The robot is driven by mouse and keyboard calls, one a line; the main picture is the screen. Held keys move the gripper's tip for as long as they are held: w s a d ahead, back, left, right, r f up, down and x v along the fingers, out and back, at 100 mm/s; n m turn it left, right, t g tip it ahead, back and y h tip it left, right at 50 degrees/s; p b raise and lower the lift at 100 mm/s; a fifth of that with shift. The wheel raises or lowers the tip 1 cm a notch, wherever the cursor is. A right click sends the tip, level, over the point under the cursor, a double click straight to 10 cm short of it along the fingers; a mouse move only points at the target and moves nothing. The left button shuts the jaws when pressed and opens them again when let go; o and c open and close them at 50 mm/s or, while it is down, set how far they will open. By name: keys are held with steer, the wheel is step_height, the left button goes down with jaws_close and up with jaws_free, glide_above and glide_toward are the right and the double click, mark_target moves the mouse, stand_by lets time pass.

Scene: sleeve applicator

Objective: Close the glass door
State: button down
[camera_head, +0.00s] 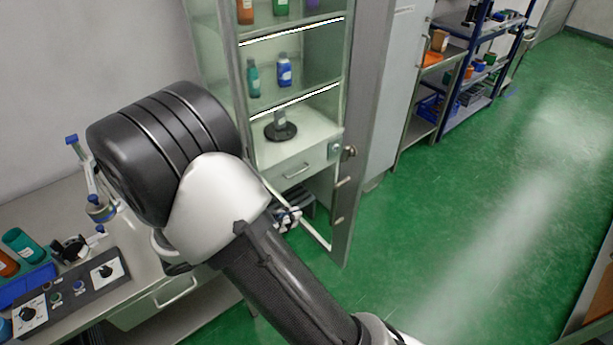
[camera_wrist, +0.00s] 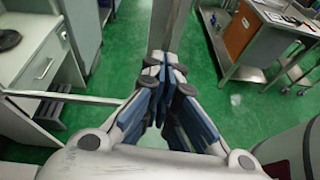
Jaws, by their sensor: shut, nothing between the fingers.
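The glass door (camera_head: 345,195) of the cabinet stands open in the head view, its grey frame swung out over the floor. A round knob (camera_head: 349,151) sits on its wide upright. Shelves and a drawer show through the glass. My gripper (camera_head: 288,218) is low by the door's bottom rail, partly hidden behind my arm. In the wrist view my gripper (camera_wrist: 168,72) is shut and empty, fingertips together. The grey door upright (camera_wrist: 168,25) rises just beyond the tips, and the bottom rail (camera_wrist: 60,96) runs left. I cannot tell whether the fingers touch the upright.
The cabinet drawer (camera_head: 295,171) is shut below shelves with several bottles. A bench with a control panel (camera_head: 75,290) stands at the left. A blue shelf rack (camera_head: 462,75) stands at the back. Green floor (camera_head: 450,230) is clear to the right of the door.

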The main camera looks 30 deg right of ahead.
steer(key=w+d+f+n+t+b, duration=0.1)
steer(key=d+f, duration=0.3)
steer(key=d, duration=0.9)
steer(key=shift+w+b, duration=0.35)
steer(key=shift+w, duration=0.2)
steer(key=shift+d, duration=0.15)
